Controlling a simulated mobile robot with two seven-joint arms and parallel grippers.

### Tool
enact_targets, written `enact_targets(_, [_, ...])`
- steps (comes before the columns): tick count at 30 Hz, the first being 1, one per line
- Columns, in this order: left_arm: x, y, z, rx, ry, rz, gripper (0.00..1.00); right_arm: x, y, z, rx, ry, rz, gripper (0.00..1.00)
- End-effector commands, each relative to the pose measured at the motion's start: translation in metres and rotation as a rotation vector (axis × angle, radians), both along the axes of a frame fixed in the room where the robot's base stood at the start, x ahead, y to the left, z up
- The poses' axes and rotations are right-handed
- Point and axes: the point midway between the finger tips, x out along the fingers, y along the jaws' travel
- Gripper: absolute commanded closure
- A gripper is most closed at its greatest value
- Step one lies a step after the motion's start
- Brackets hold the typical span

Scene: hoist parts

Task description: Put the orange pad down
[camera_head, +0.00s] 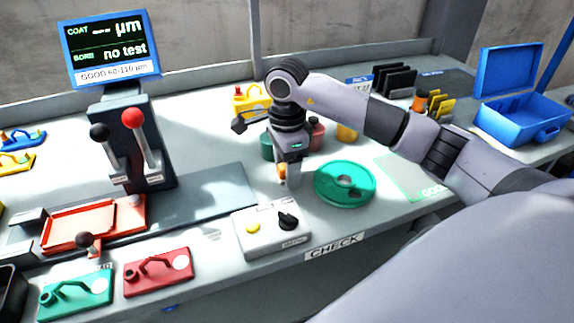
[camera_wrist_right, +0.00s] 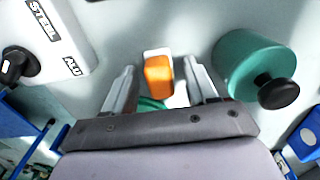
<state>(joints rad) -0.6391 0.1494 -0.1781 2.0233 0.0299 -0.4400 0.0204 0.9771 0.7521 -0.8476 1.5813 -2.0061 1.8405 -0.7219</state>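The orange pad (camera_head: 282,172) shows as a small orange patch at the fingertips of my right gripper (camera_head: 291,182), low over the table. In the right wrist view the pad (camera_wrist_right: 159,70) is a small orange block with a white end. It sits between the two fingers of my right gripper (camera_wrist_right: 160,85), with a visible gap on each side. The fingers are apart. I cannot tell for certain whether the pad rests on the table. My left gripper is not in view.
A control box (camera_head: 271,231) with a black knob stands in front. A teal cylinder with a black knob (camera_wrist_right: 252,64) is close by in the wrist view. An open blue case (camera_head: 520,120) stands far right.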

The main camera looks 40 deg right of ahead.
Motion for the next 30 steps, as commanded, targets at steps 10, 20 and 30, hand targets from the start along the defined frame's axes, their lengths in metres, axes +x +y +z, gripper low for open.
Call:
enact_targets(10, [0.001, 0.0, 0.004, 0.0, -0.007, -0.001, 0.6, 0.001, 0.0, 0.028, 0.0, -0.006, 0.001, 0.43])
enact_targets(20, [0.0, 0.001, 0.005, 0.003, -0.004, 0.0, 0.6, 0.001, 0.0, 0.1, 0.001, -0.003, 0.0, 0.43])
enact_targets(30, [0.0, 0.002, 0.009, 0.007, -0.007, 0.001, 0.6, 0.0, 0.0, 0.123, 0.0, 0.001, 0.0, 0.43])
